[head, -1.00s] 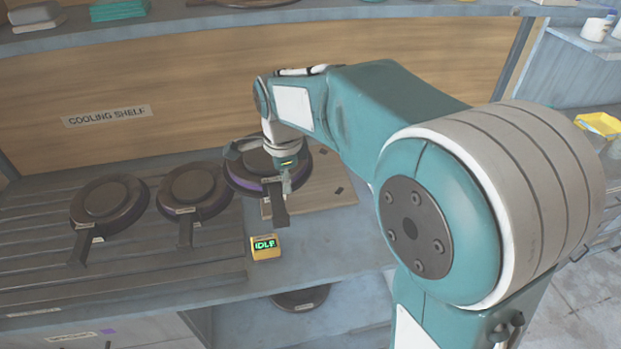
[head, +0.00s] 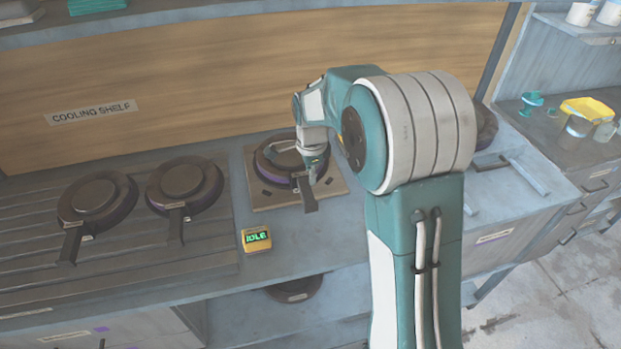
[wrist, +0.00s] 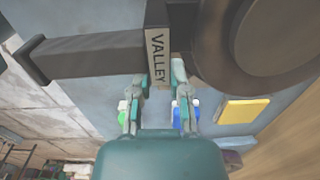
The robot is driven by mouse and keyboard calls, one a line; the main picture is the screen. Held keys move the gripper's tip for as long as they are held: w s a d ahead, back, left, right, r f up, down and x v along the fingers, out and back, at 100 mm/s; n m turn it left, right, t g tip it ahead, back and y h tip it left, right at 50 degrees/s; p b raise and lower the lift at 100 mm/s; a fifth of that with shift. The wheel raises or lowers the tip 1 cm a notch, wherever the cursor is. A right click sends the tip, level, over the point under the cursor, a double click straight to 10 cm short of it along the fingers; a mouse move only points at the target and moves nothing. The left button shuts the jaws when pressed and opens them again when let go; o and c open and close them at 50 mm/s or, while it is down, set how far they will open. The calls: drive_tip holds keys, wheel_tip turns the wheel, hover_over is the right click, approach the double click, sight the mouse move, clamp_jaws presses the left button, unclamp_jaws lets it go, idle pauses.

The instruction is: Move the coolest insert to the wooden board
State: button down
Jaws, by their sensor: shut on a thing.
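A dark round insert with a purple band (head: 272,177) is over the middle of the wooden board (head: 263,200). I cannot tell whether it rests on the board or hangs just above it. My gripper (head: 313,174) is shut on it near its handle, which points to the front. In the wrist view my gripper (wrist: 158,88) is at a tag reading VALLEY on the insert (wrist: 158,45). Two similar inserts, a left one (head: 97,194) and a right one (head: 184,185), lie on the slatted cooling shelf, their tags too small to read.
A yellow box (head: 256,239) reading IDLE stands in front of the board. Another dark round insert (head: 296,287) lies below the counter. My arm hides part of the counter at right. A yellow tray (head: 587,108) and cups are on the far right counter.

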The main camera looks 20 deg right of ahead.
drive_tip(key=shift+f, duration=0.75)
drive_tip(key=c, duration=0.6)
unclamp_jaws()
drive_tip(key=shift+f, duration=0.1)
